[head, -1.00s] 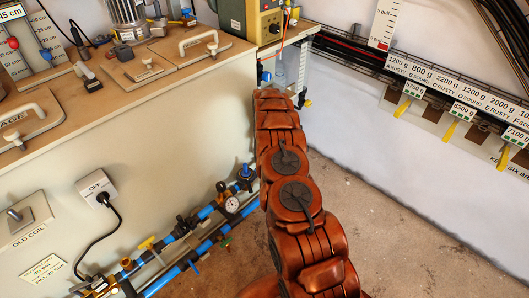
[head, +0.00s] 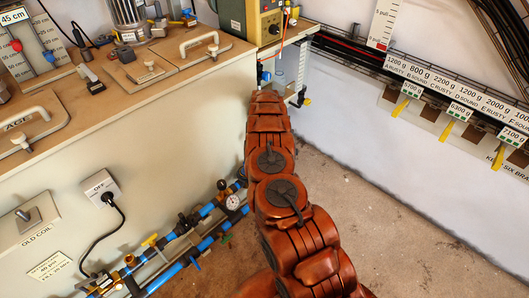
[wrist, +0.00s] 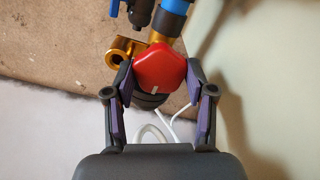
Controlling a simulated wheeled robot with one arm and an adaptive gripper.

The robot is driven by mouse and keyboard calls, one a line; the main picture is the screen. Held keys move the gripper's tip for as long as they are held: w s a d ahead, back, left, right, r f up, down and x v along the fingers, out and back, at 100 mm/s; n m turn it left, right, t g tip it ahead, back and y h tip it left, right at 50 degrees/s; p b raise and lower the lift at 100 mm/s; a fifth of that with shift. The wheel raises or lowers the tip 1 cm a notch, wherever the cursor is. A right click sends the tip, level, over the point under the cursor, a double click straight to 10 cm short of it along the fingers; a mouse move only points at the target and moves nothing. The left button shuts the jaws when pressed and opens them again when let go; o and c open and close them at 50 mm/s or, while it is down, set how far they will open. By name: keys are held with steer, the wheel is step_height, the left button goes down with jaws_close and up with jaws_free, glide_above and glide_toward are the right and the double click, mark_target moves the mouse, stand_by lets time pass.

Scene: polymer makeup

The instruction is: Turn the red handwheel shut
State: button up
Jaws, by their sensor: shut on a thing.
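The red handwheel (wrist: 162,72) is a rounded, many-sided knob with a small white mark on its near edge. It shows in the wrist view, on a brass valve body (wrist: 119,52) below a blue pipe sleeve. My gripper (wrist: 160,66) has its two purple-padded fingers on either side of the wheel and is shut on it. A dark round part shows just below the wheel. In the head view I see neither the wheel nor my fingers; my copper-coloured arm reaches away past the bench end.
A blue-handled valve (wrist: 115,6) stands close at the upper left of the wrist view. White cables (wrist: 158,125) pass below the wheel. In the head view, blue pipes with a gauge (head: 232,202) run along the bench side (head: 130,135). Floor at the right (head: 400,235) is clear.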

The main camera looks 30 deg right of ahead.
steer(key=shift+s+f, duration=0.1)
steer(key=o, duration=1.2)
steer(key=shift+c, duration=0.2)
step_height(320, 180, up, 12)
stand_by(0.5)
